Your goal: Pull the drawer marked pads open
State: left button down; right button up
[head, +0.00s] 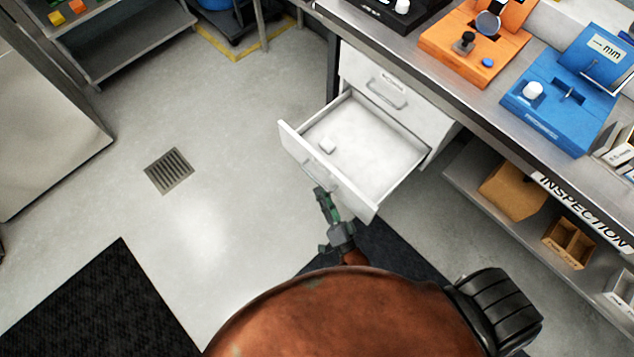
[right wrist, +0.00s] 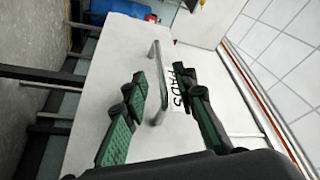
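The white drawer (head: 375,140) under the workbench stands pulled out, with its inside visible. In the right wrist view its front (right wrist: 100,75) bears a label (right wrist: 178,90) reading PADS, beside a metal bar handle (right wrist: 155,75). My right gripper (head: 322,197) is at the outside of the drawer front in the head view. In the right wrist view my right gripper (right wrist: 161,80) is open, its green-padded fingers apart on either side of the handle. I cannot tell whether a finger touches the handle. My left gripper is not in view.
The bench holds an orange fixture (head: 450,55) and a blue fixture (head: 560,110). A lower shelf (head: 480,200) holds boxes. The floor left of the drawer is clear, with a drain (head: 168,170).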

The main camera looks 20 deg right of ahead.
jog(key=v, duration=0.6)
dwell(0.4)
